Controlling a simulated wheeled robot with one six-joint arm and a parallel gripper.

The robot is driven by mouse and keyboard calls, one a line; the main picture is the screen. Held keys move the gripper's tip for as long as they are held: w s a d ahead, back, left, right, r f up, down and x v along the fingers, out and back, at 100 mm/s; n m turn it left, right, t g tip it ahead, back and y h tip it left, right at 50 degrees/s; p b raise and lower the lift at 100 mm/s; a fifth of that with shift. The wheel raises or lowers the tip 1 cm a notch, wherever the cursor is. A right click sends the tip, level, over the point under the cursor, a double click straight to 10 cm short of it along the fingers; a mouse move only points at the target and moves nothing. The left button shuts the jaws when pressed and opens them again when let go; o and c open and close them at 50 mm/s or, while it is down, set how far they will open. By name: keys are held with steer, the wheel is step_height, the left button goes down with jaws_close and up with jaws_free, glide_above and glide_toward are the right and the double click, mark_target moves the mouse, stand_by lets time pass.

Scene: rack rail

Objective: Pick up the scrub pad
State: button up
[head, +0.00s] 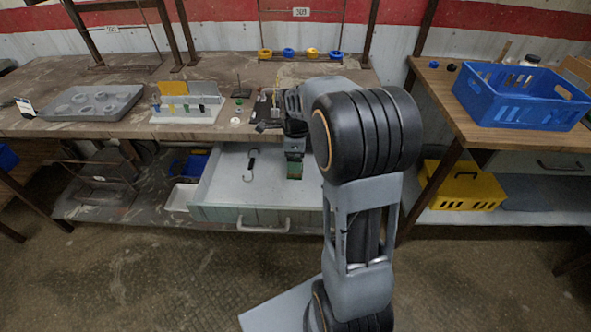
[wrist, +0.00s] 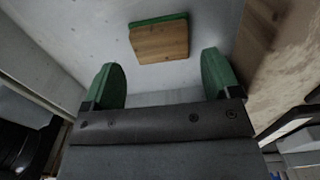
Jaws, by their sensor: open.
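The scrub pad is a small block with a tan, wood-like face and a green layer along one side. In the wrist view the scrub pad (wrist: 160,42) lies on the pale drawer floor, slightly tilted, beyond and between the fingertips. My gripper (wrist: 162,75) is open, its two green fingers apart with nothing between them. In the head view my gripper points down into the open drawer, and the scrub pad (head: 295,172) shows just below it, partly covered by the gripper.
The open drawer (head: 225,212) has raised walls and a front handle. A dark hook-like tool (head: 251,163) lies in it to the left. The workbench (head: 110,127) overhangs its back. A blue crate (head: 520,95) stands on the right table, with a yellow box (head: 465,187) below.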

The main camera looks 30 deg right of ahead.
steer(key=shift+w+f+b, duration=0.1)
steer(key=shift+f+b, duration=0.25)
steer(key=shift+f, duration=1.9)
steer(key=shift+c, duration=0.2)
steer(key=c, duration=0.7)
steer(key=shift+o, duration=0.2)
steer(key=shift+r, duration=0.15)
steer(key=shift+r, duration=0.25)
steer(key=r, duration=0.3)
steer(key=shift+a+r+p, duration=0.2)
steer(key=shift+a+p, duration=0.15)
steer(key=shift+p, duration=0.05)
steer(key=s+a+r+p, duration=0.1)
steer(key=s+a+r, duration=0.4)
steer(key=a+r, duration=0.3)
steer(key=shift+a+r, duration=0.4)
steer(key=shift+a, duration=1.85)
